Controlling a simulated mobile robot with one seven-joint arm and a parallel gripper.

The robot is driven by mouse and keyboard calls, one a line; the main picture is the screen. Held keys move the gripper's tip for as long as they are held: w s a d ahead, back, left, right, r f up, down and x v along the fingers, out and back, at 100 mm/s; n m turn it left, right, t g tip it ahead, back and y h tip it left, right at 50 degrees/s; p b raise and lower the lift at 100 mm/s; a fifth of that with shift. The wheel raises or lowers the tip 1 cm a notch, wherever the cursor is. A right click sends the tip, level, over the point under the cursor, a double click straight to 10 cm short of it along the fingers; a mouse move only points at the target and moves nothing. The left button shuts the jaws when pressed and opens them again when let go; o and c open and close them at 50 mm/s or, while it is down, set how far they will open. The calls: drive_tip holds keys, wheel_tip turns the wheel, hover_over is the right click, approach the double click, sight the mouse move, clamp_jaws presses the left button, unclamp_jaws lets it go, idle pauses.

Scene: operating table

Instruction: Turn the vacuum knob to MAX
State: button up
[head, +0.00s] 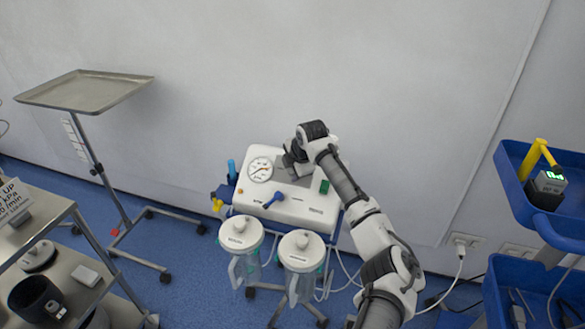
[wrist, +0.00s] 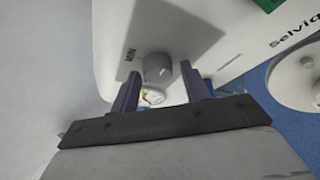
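The white suction unit (head: 305,208) stands against the wall in the head view, with a round gauge (head: 260,169) on its top left. In the head view my gripper (head: 294,168) is over the unit's top, right of the gauge, and hides the knob.
A blue lever (head: 273,199) and a green switch (head: 324,187) sit on the unit. Two lidded canisters (head: 241,235) (head: 301,250) hang in front. A tray stand (head: 85,92) and steel cart are left; a blue cart (head: 545,225) is right.

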drive_tip(key=c, duration=0.7)
drive_tip(key=shift+c, duration=0.2)
